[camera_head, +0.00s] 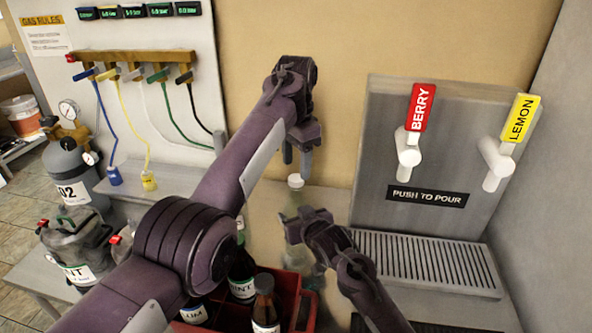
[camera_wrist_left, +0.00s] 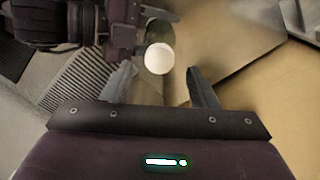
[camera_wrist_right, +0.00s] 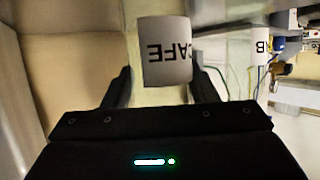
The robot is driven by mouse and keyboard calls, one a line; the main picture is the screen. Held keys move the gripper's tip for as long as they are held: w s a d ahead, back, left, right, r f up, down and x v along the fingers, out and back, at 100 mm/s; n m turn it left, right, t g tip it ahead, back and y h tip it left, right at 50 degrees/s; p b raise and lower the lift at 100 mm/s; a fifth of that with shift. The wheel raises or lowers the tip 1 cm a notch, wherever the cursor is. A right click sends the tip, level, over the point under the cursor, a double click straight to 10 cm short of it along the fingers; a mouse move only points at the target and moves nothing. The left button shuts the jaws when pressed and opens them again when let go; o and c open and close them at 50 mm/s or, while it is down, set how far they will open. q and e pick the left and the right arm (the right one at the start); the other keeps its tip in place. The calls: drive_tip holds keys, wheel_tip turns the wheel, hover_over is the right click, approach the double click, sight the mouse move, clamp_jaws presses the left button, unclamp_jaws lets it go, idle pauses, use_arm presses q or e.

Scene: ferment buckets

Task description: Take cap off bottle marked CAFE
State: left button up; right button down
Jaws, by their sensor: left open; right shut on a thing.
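The bottle marked CAFE is pale and clear, and its white label (camera_wrist_right: 167,52) shows in the right wrist view. In the head view the bottle (camera_head: 291,213) stands upright in the middle. Its round white cap (camera_head: 295,181) sits on top and also shows in the left wrist view (camera_wrist_left: 159,59). My right gripper (camera_head: 300,229) is shut on the bottle's body below the cap. My left gripper (camera_head: 296,161) is open and points down just above the cap. The cap lies between and beyond its fingers in the left wrist view, and I see no contact.
A red crate (camera_head: 308,312) with several dark bottles stands at the lower middle. A metal dispenser (camera_head: 375,150) with red BERRY (camera_head: 422,108) and yellow LEMON (camera_head: 521,118) taps and a drip grate (camera_head: 425,262) stands right. A gas cylinder (camera_head: 65,165) stands left.

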sight(296, 178)
use_arm(q)
drive_tip(key=shift+r, duration=2.15)
drive_tip(key=shift+c, duration=0.4)
drive_tip(key=shift+f, duration=3.85)
drive_tip(key=shift+c, duration=0.4)
drive_tip(key=c, duration=0.9)
use_arm(e)
drive_tip(key=shift+r, duration=0.1)
use_arm(q)
drive_tip(key=o, duration=1.1)
drive_tip(key=shift+c, duration=0.2)
drive_tip(key=shift+r, duration=2.3)
